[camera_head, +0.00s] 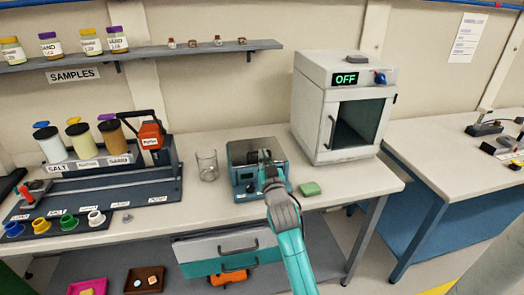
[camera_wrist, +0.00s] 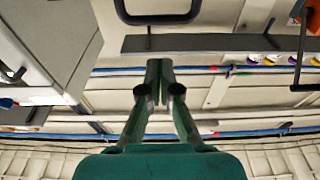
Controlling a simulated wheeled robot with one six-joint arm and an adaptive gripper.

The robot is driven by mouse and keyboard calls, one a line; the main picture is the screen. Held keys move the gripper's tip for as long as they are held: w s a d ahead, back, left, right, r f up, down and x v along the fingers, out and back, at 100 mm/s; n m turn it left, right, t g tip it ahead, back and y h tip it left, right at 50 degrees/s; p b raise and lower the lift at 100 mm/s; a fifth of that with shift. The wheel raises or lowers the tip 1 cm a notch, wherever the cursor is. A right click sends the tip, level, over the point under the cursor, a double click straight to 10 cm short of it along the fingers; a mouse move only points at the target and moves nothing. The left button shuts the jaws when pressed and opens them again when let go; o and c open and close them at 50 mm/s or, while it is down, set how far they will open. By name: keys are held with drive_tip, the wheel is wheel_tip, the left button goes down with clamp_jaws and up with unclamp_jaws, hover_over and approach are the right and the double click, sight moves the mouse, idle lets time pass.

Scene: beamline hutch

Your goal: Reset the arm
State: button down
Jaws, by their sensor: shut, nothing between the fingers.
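My teal and grey arm (camera_head: 292,245) reaches up from the bottom of the head view over the front of the bench. My gripper (camera_head: 265,160) is in front of and partly over a small teal device with a metal top (camera_head: 243,180), and hides part of it. I cannot tell whether they touch. In the wrist view my gripper (camera_wrist: 159,66) has its fingertips together with nothing between them.
A glass beaker (camera_head: 207,165) stands left of the device, and a green block (camera_head: 310,188) lies right of it. An oven marked OFF (camera_head: 343,105) stands behind right. Left are a jar rack (camera_head: 85,172) and coloured cups (camera_head: 68,222). Bench space (camera_head: 355,185) is clear at right.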

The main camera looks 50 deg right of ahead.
drive_tip(key=s+a+f, duration=0.1)
drive_tip(key=s+f, duration=0.1)
drive_tip(key=s+a, duration=0.1)
drive_tip(key=s, duration=0.1)
drive_tip(key=shift+s+a+f, duration=0.1)
drive_tip(key=shift+a+f, duration=0.25)
drive_tip(key=shift+f, duration=0.05)
drive_tip(key=s+a+f+n+y, duration=0.2)
drive_tip(key=s+a+f+y, duration=0.1)
drive_tip(key=s+a+f, duration=0.6)
drive_tip(key=s+a+f+n+y, duration=0.1)
drive_tip(key=s+a+f+y, duration=0.3)
drive_tip(key=s+a, duration=0.55)
drive_tip(key=s+a+n+g+y, duration=0.1)
drive_tip(key=s+a+y, duration=0.1)
drive_tip(key=s+a, duration=0.4)
drive_tip(key=s+a+n+y, duration=0.1)
drive_tip(key=s+a, duration=0.4)
drive_tip(key=s, duration=1.1)
drive_tip(key=shift+s+a+r+n+g+y, duration=0.15)
drive_tip(key=shift+a+r+n+g+y, duration=0.25)
drive_tip(key=shift+n, duration=0.3)
